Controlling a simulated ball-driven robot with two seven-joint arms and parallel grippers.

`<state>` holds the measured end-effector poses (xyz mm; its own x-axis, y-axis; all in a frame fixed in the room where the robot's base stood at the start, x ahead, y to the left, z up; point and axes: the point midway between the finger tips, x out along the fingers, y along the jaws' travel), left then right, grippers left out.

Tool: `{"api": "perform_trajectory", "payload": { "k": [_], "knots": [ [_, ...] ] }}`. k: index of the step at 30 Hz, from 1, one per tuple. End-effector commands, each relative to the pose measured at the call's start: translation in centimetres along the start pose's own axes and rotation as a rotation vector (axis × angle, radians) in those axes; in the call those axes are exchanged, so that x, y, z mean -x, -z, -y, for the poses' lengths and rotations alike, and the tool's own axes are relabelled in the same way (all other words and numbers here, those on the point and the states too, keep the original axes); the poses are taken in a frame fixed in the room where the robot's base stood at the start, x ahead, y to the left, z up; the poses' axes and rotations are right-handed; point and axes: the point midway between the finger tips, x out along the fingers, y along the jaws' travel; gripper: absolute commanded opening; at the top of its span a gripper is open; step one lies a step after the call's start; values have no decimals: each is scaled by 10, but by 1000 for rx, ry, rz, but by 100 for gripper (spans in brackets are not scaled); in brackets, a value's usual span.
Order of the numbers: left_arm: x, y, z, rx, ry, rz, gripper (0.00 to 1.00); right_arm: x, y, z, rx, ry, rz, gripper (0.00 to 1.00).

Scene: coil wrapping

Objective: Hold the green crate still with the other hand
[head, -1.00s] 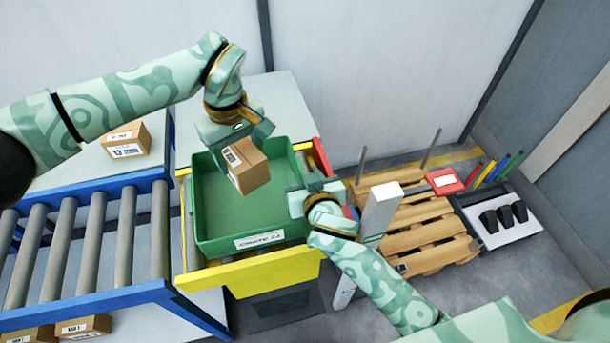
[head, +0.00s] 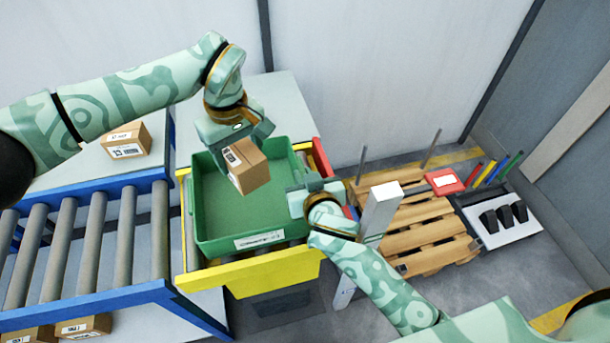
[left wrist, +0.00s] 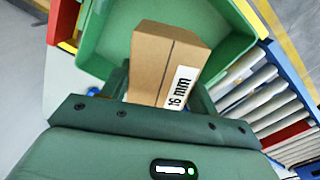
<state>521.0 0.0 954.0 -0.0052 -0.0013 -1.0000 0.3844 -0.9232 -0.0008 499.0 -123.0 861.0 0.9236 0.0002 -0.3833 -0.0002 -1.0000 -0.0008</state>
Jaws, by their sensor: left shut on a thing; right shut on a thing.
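The green crate (head: 215,221) stands on the yellow-sided end of the roller conveyor, with a white label on its front wall. It also shows in the left wrist view (left wrist: 228,22). My left gripper (head: 238,145) is shut on a small brown box (head: 247,168) and holds it above the crate's open top. The box shows a "16 mm" label between the fingers in the left wrist view (left wrist: 165,62). My right gripper (head: 303,199) is shut on the crate's right wall. Its fingertips are partly hidden there.
A blue-framed roller conveyor (head: 95,235) runs to the left. Another brown box (head: 126,140) sits on the table behind it. A white post (head: 380,212) stands close to my right forearm, beside a wooden pallet (head: 430,232). The crate's visible floor is bare.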

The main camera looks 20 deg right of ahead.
Motion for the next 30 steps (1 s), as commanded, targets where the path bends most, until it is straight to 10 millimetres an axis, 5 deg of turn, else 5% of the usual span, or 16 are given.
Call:
{"api": "perform_trajectory", "payload": {
  "k": [16, 30],
  "knots": [
    [-2, 0, 0, 0, -1, -1, 16, 0, 0, 0, 3, -1, 1, 0],
    [-36, 0, 0, 0, -1, 1, 16, 0, 0, 0, 3, -1, 1, 0]
  ]
}}
